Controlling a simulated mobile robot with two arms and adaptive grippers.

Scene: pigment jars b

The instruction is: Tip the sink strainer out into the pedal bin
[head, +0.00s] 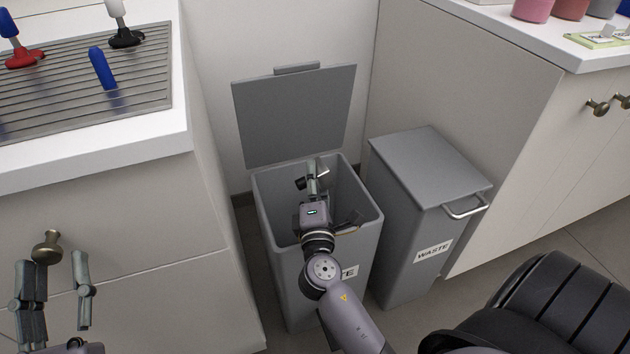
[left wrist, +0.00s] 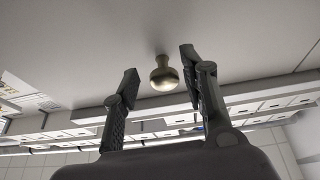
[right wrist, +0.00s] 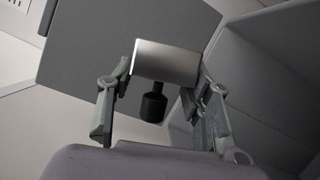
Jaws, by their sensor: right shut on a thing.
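The open pedal bin (head: 372,235) is a grey box with its lid (head: 295,112) raised at the back. My right gripper (head: 313,180) is over the bin's mouth. In the right wrist view my right gripper (right wrist: 160,85) is shut on the sink strainer (right wrist: 166,62), a silvery metal piece with a black knob (right wrist: 153,106) on a short stem. The strainer (head: 322,171) looks small and tilted in the head view; its contents cannot be seen. My left gripper (head: 58,283) is open and empty in front of the left cabinet; its fingers (left wrist: 160,85) are apart.
A closed grey bin (head: 428,165) labelled WASTE, with a bar handle, stands to the right. A drawer knob (head: 47,246) is close to my left gripper. A ribbed metal drainer (head: 50,75) with blue-handled and black tools lies on the left counter. Cabinets flank the bins.

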